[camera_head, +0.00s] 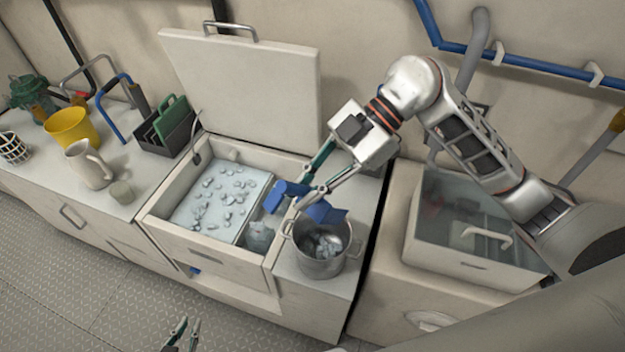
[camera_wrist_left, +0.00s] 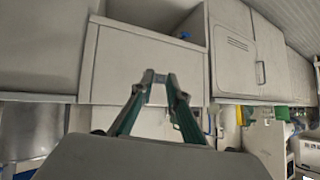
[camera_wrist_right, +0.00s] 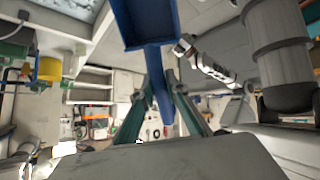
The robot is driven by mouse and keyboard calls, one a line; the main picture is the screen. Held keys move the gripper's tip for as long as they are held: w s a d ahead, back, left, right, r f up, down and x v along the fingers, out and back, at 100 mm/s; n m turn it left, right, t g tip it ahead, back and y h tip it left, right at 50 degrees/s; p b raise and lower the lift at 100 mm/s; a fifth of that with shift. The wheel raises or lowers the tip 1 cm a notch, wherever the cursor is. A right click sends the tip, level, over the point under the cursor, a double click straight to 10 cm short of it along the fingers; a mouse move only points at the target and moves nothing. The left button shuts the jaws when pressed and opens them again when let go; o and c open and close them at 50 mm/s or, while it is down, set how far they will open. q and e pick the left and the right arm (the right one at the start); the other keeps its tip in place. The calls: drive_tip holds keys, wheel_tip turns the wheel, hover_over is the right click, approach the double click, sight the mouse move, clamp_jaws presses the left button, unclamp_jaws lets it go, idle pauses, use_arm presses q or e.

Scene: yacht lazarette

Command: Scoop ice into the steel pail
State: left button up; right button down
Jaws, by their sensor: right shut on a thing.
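The steel pail (camera_head: 318,262) stands on the counter right of the open ice chest, with ice pieces inside. The chest (camera_head: 208,242) holds loose ice (camera_head: 222,198) in its left compartment. My right gripper (camera_head: 302,192) is shut on the handle of a blue scoop (camera_head: 326,212), above the pail's rim and the chest's right edge. In the right wrist view the scoop's pan (camera_wrist_right: 150,22) shows no ice; part of the pan is cut off. My left gripper (camera_head: 191,322) is low in front of the counter, empty, its fingertips slightly apart; it also shows in the left wrist view (camera_wrist_left: 157,76).
The chest lid (camera_head: 240,85) stands raised behind. At the left are a yellow bucket (camera_head: 70,128), a pale jug (camera_head: 88,165), a small cup (camera_head: 122,192) and a dark rack (camera_head: 165,128). A glass-topped box (camera_head: 470,235) stands at the right, under my right arm.

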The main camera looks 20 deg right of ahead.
sight(297, 187)
drive_tip(key=shift+s+a+r+t+h, duration=0.15)
drive_tip(key=shift+s+a+t+h, duration=0.05)
drive_tip(key=shift+a+h, duration=0.2)
drive_tip(key=shift+s+a+r+t+h, duration=0.15)
drive_tip(key=shift+a+t+h, duration=0.05)
drive_tip(key=shift+a+h, duration=0.15)
drive_tip(key=shift+s+a+r+t+h, duration=0.15)
drive_tip(key=shift+s+a+h, duration=0.05)
drive_tip(key=shift+a+h, duration=0.2)
drive_tip(key=shift+s+a+r+t+h, duration=0.15)
drive_tip(key=shift+a+h, duration=0.15)
drive_tip(key=shift+h, duration=0.05)
use_arm(q)
drive_tip(key=shift+w+d+r, duration=0.1)
drive_tip(key=shift+d+r, duration=0.15)
drive_tip(key=shift+d, duration=0.25)
use_arm(e)
drive_tip(key=shift+s+a+h, duration=0.15)
drive_tip(key=shift+a+h, duration=0.1)
drive_tip(key=shift+h, duration=0.05)
use_arm(q)
drive_tip(key=shift+w+a, duration=0.1)
drive_tip(key=shift+a, duration=0.15)
